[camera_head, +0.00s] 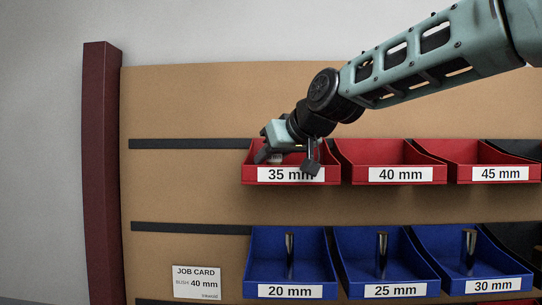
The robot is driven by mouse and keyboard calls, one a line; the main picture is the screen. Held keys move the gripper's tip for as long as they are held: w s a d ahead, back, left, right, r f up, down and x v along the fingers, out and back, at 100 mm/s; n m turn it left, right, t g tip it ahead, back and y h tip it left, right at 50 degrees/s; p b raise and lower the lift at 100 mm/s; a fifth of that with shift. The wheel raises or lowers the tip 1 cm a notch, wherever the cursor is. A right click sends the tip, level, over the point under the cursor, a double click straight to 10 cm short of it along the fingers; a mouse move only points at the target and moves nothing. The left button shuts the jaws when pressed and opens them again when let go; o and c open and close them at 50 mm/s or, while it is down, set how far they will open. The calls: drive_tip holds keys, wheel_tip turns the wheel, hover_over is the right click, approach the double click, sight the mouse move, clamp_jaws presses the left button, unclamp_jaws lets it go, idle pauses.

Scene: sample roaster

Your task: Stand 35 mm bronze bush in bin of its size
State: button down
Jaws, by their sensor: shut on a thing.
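My gripper (287,160) reaches down from the upper right into the front of the red bin labelled 35 mm (250,176), in the upper row. Its two fingers are apart, with one at the left inside the bin and one in front of the label. It is shut on a bush (275,158), of which only a small pale part shows between the fingers. The rest of the bush is hidden, so I cannot tell whether it touches the bin floor or stands upright.
Red bins marked 40 mm (394,182) and 45 mm (475,181) sit to the right and look empty. Below, blue bins marked 20 mm (265,299), 25 mm (372,298) and 30 mm (470,293) each hold a dark upright piece. A job card (196,281) reads bush 40 mm.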

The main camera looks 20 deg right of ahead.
drive_tip(key=shift+f, duration=0.1)
drive_tip(key=c, duration=1.3)
unclamp_jaws()
drive_tip(key=shift+r, duration=0.25)
drive_tip(key=b+v, duration=0.4)
drive_tip(key=v, duration=0.8)
drive_tip(key=shift+f, duration=0.1)
